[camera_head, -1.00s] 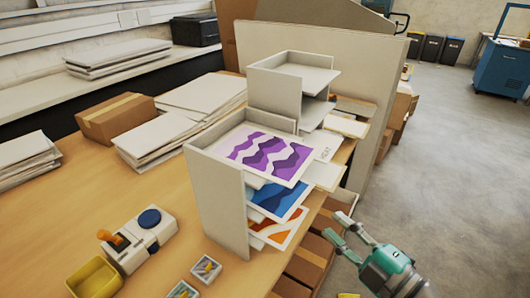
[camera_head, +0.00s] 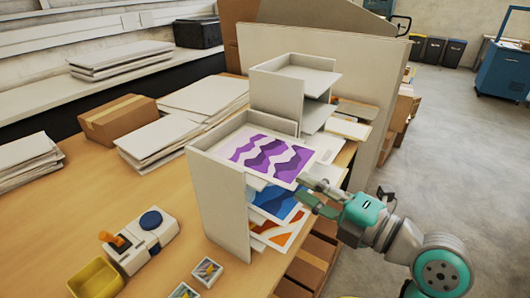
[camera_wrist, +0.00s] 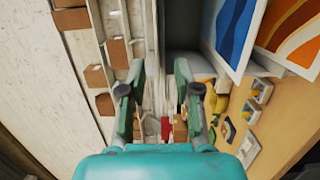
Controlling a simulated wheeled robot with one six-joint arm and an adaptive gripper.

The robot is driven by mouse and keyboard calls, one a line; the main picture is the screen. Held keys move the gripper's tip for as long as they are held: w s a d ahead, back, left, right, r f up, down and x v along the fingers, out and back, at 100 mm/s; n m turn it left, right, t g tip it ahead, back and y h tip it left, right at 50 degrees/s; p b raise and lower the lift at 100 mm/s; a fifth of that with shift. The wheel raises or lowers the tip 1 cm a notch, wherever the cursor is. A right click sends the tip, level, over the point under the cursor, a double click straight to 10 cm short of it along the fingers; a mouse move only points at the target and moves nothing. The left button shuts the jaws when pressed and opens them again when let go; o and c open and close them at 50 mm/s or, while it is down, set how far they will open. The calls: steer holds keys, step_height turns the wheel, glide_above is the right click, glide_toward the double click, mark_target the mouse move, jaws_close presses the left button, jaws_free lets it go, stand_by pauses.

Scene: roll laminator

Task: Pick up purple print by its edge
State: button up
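The purple print (camera_head: 268,157), white with purple wavy shapes, lies on the top shelf of the near grey rack (camera_head: 219,205). Its right edge sticks out past the shelf. My gripper (camera_head: 305,186) is open and empty, with its fingertips close to the print's front right corner. I cannot tell whether they touch it. In the wrist view my gripper (camera_wrist: 161,75) shows a clear gap between its fingers. The purple print cannot be made out there.
A blue print (camera_head: 272,202) and an orange print (camera_head: 281,232) lie on lower shelves, also visible in the wrist view (camera_wrist: 235,28). A second rack (camera_head: 275,95) stands behind. A device with an orange knob (camera_head: 138,243) and a yellow bin (camera_head: 97,279) stand at the front left.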

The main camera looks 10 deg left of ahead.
mark_target(289, 177)
steer(key=x, duration=0.5)
steer(key=shift+w+d+r, duration=0.1)
steer(key=shift+c, duration=0.2)
jaws_close()
